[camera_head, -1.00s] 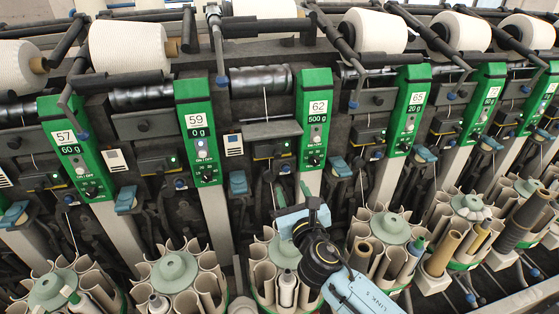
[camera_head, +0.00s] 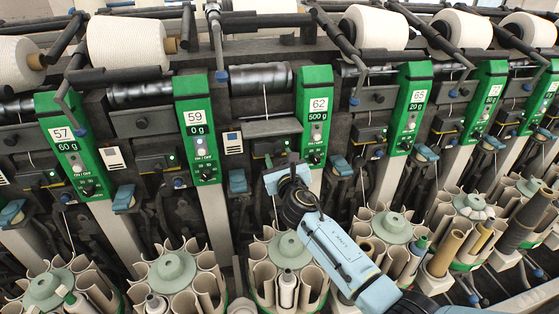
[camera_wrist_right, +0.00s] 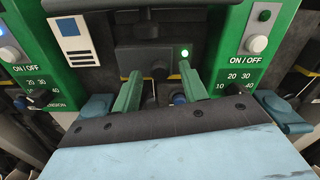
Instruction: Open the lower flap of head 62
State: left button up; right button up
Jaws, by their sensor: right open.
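The head 62 panel (camera_head: 315,115) is green, with a "500 g" display, and stands right of centre in the head view. To its left is a dark unit (camera_head: 268,148) with a small green light; it fills the upper middle of the right wrist view (camera_wrist_right: 150,55). My right gripper (camera_head: 281,160) is raised just below this unit. In the right wrist view its two green fingers (camera_wrist_right: 160,75) are apart, with nothing held, pointing at the unit's lower part. I cannot make out the lower flap's edge. My left gripper is not in view.
Neighbouring green panels, 59 (camera_head: 197,130) and 65 (camera_head: 410,108), stand on either side. Blue parts (camera_head: 238,181) flank the unit. A round magazine (camera_head: 288,248) of cream tubes stands below my right arm. White yarn cones (camera_head: 375,28) line the top.

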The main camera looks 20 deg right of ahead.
grip_shut()
dwell(0.3)
